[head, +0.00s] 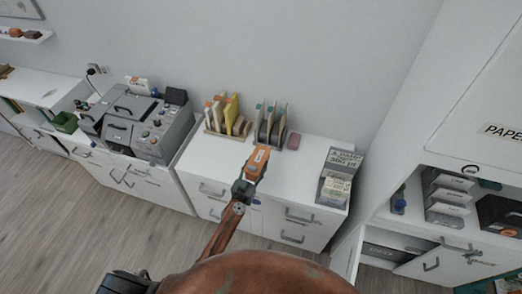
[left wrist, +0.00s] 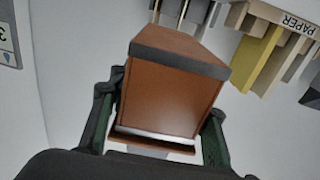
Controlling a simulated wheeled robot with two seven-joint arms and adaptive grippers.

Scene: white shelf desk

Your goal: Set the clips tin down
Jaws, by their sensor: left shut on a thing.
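The clips tin (head: 257,159) is an orange-brown box with a pale label on top, over the middle of the white desk. My left gripper (head: 243,187) is shut on it from the near side. In the left wrist view, the tin (left wrist: 172,88) fills the middle, with a dark band along its upper edge, between the green fingers of the gripper (left wrist: 158,135). I cannot tell whether the tin touches the white desk top (head: 305,170). My right gripper is not in view.
File racks (head: 226,127) and (head: 268,139) stand behind the tin, with a reddish block (head: 294,140) beside them. A grey box of cards (head: 337,178) stands at the desk's right end. Grey machines (head: 137,118) stand to the left. Desk top left and right of the tin is bare.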

